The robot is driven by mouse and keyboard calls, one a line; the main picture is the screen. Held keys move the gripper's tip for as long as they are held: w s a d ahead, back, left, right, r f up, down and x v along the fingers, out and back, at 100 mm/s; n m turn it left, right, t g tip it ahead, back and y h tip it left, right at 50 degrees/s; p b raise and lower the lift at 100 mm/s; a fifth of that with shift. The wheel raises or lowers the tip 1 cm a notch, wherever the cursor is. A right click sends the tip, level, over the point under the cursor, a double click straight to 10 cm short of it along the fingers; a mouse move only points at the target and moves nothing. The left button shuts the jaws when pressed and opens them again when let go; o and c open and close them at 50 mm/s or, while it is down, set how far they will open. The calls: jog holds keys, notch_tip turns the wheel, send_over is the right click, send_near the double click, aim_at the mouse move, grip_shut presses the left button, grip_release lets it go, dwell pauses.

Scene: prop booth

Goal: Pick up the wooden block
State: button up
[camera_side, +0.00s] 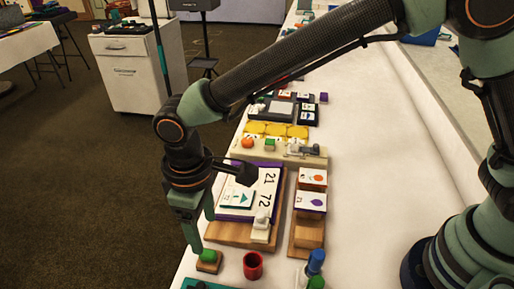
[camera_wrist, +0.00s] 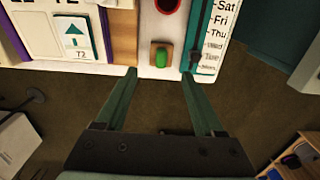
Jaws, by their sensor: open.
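A small wooden block (camera_side: 208,267) with a rounded green piece on top sits near the table's left edge in the side view. In the wrist view the wooden block (camera_wrist: 154,49) lies just beyond my fingertips, between their lines, with the green piece covering much of it. My gripper (camera_side: 202,235) points down, close above the block in the side view. Its two fingers are spread apart and empty, and my gripper (camera_wrist: 160,73) shows the same in the wrist view. I cannot tell the exact height left between fingertips and block.
A red cup (camera_side: 253,266) stands just right of the block. A calendar board (camera_side: 240,213) on a wooden base lies behind. A weekday strip (camera_wrist: 215,35) lies right of the block in the wrist view. Blue and green pieces (camera_side: 316,262) stand further right.

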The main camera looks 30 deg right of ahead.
aim_at(207, 252)
notch_tip(207, 252, down, 5)
jog(key=shift+f, duration=0.1)
jog(key=f, duration=0.5)
jog(key=shift+a, duration=0.2)
grip_shut()
jog(key=shift+r, duration=0.15)
notch_tip(207, 252, up, 20)
dwell(0.5)
